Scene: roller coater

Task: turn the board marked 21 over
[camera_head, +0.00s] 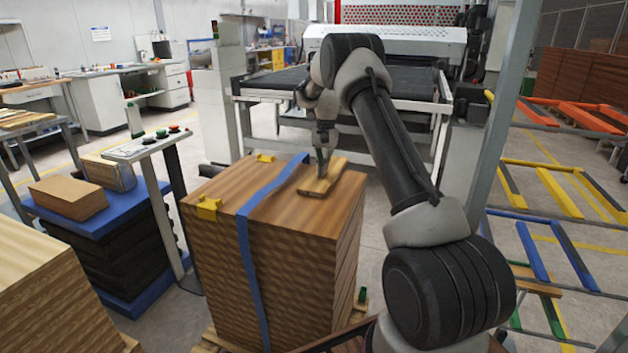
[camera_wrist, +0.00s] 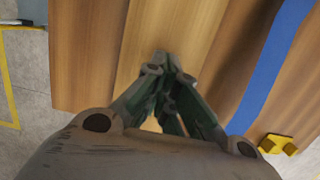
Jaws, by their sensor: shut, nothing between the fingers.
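A small light wooden board (camera_head: 330,171) lies flat on top of a tall strapped stack of wood panels (camera_head: 285,235). I cannot make out a number on it. In the wrist view the board (camera_wrist: 190,30) is the lighter strip running up the middle. My gripper (camera_head: 321,174) points down over the board, with its fingertips at or just above the upper face; I cannot tell if they touch. In the wrist view my gripper (camera_wrist: 156,62) has its fingers together, with nothing between them. The fingers hide part of the board.
A blue strap (camera_head: 262,190) crosses the stack left of the board, with yellow corner guards (camera_head: 208,208) at the edge. A narrow control stand (camera_head: 150,145) is to the left. The roller machine (camera_head: 400,85) stands behind. Bare stack top surrounds the board.

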